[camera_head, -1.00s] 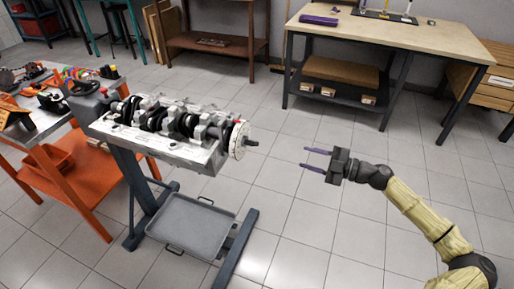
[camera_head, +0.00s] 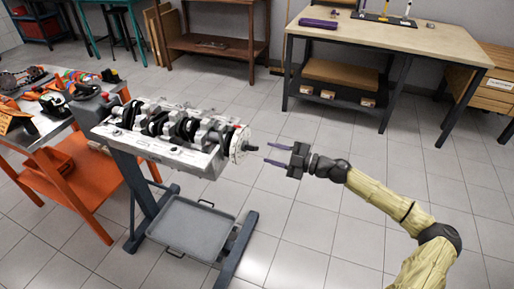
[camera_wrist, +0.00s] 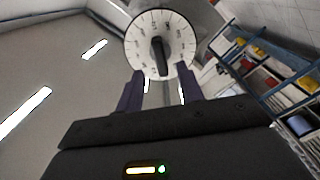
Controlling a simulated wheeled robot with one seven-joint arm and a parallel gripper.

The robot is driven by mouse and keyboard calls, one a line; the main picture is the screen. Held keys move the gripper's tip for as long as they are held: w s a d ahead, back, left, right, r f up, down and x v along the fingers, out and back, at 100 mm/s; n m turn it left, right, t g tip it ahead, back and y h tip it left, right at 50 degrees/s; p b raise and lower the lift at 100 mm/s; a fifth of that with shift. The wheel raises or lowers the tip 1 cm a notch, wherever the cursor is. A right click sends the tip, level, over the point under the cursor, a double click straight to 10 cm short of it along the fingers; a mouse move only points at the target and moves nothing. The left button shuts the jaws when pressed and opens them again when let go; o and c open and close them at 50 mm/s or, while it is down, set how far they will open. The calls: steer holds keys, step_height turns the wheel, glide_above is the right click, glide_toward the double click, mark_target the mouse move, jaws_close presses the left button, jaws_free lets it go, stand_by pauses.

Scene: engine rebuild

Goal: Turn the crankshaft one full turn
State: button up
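The crankshaft (camera_head: 190,127) lies along the top of the grey engine block (camera_head: 165,150), which sits on a stand. A white round dial with marks (camera_head: 238,144) is on its right end, with a dark stub (camera_head: 250,148) sticking out of the dial's middle. In the wrist view the dial (camera_wrist: 143,45) faces me, and the dark stub (camera_wrist: 160,56) points toward me. My gripper (camera_head: 267,153) is open, just right of the stub, with its purple fingers pointing at it. In the wrist view the fingers (camera_wrist: 160,88) are apart with nothing between their tips.
A grey tray (camera_head: 160,236) rests low on the stand. An orange cart (camera_head: 85,185) with tools stands left. A wooden-topped workbench (camera_head: 440,45) stands at the back right. Open tiled floor lies between the stand and the bench.

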mark_target(257, 149)
steer(key=x, duration=0.6)
steer(key=shift+p, duration=0.3)
jaws_close()
